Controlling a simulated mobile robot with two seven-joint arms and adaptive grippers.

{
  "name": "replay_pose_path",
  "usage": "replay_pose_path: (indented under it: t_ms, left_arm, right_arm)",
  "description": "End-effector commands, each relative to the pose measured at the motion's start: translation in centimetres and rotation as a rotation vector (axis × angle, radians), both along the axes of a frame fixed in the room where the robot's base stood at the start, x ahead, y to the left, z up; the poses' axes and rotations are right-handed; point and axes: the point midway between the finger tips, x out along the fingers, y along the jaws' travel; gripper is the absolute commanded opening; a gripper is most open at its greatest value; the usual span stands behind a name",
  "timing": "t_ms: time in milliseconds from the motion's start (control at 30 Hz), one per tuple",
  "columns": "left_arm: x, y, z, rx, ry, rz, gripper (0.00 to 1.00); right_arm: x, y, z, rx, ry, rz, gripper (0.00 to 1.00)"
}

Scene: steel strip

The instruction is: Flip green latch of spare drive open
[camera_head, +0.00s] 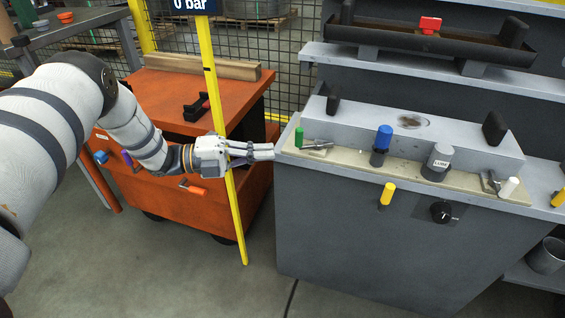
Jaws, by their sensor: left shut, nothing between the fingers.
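A small green upright latch handle (299,138) stands at the left end of the pale strip on the grey steel cabinet. A short metal lever (318,145) lies just right of it. I cannot read any label naming the spare drive. My left gripper (273,152) reaches in from the left, shut and empty. Its fingertips point right at the cabinet's left edge, a short way left of the green handle and apart from it. My right gripper is out of view.
A blue-capped knob (384,138), a grey "LUBE" cylinder (438,160) and a white handle (509,187) stand along the strip. A yellow handle (387,193) and black dial (441,211) are on the front. A yellow pole (235,205) crosses at my left gripper. An orange cart (180,205) stands behind.

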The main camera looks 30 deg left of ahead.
Motion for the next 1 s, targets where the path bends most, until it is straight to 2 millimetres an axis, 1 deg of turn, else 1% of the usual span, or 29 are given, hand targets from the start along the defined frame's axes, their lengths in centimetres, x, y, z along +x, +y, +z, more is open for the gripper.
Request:
replay_pose_path:
  t_ms: [33,100,233,700,767,833,867,900,933,967,1000]
  left_arm:
    - [-0.2,1.0,-0.3,0.002,0.003,0.000,0.00]
    - [-0.3,2.0,-0.3,0.000,0.001,0.001,0.00]
    - [-0.5,3.1,-0.1,0.000,0.001,0.000,0.00]
    - [-0.5,3.3,0.0,-0.001,0.000,-0.001,0.00]
    - [-0.4,3.0,-0.1,-0.015,0.020,0.009,0.00]
    - [0.2,1.2,-0.9,-0.092,0.140,0.073,0.00]
    - [0.4,0.0,-1.7,-0.151,0.238,0.126,0.00]
    - [0.3,-2.0,-3.5,-0.247,0.417,0.221,0.00]
    - [-0.5,-3.7,-5.3,-0.323,0.584,0.310,0.00]
    - [-1.9,-5.1,-7.3,-0.391,0.754,0.408,0.00]
    - [-4.3,-6.6,-9.9,-0.462,0.959,0.536,0.00]
  right_arm:
    - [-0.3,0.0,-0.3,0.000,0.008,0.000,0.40]
    - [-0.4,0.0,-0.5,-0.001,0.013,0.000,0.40]
    - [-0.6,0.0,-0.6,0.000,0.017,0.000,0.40]
    - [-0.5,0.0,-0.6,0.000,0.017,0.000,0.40]
    - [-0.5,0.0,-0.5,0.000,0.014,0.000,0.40]
    - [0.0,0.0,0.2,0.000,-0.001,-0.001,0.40]
    - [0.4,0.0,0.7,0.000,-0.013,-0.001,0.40]
    - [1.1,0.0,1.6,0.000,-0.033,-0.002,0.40]
    - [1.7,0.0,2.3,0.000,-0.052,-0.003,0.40]
    - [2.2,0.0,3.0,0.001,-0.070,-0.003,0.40]
    - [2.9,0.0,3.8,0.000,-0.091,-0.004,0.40]
